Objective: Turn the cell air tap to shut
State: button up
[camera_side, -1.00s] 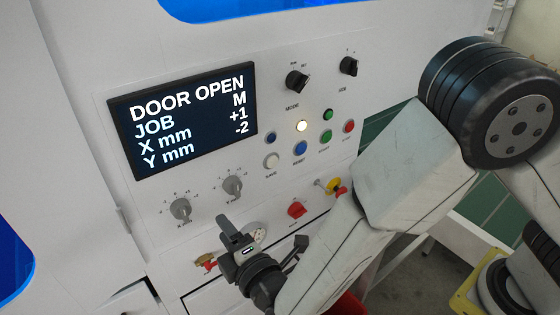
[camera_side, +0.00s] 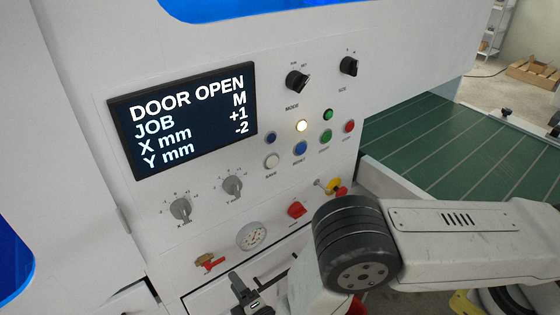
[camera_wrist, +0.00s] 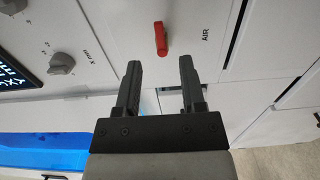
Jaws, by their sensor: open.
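The air tap (camera_side: 212,262) has a red lever on a brass body, low on the white machine panel, left of a round gauge. In the side view its lever lies roughly level, reaching right from the brass. In the wrist view the red lever (camera_wrist: 160,38) stands upright in the picture beside the word AIR; the brass is not visible there. My gripper (camera_wrist: 160,62) is open and empty. Its two fingertips point at the panel, with the lever beyond the gap between them, not touched. In the side view my gripper (camera_side: 243,292) is below the tap, partly cut off by the frame edge.
The gauge (camera_side: 252,236) sits right of the tap. A red rotary switch (camera_side: 297,209) and a yellow-and-red switch (camera_side: 334,186) are further right. Two grey dials (camera_side: 181,210) are above. A screen (camera_side: 183,118) reads DOOR OPEN. A drawer front (camera_side: 215,297) lies below.

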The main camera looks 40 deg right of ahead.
aim_at(220, 262)
jog(key=shift+w, duration=0.1)
jog(key=shift+w, duration=3.85)
jog(key=shift+c, duration=0.2)
grip_shut()
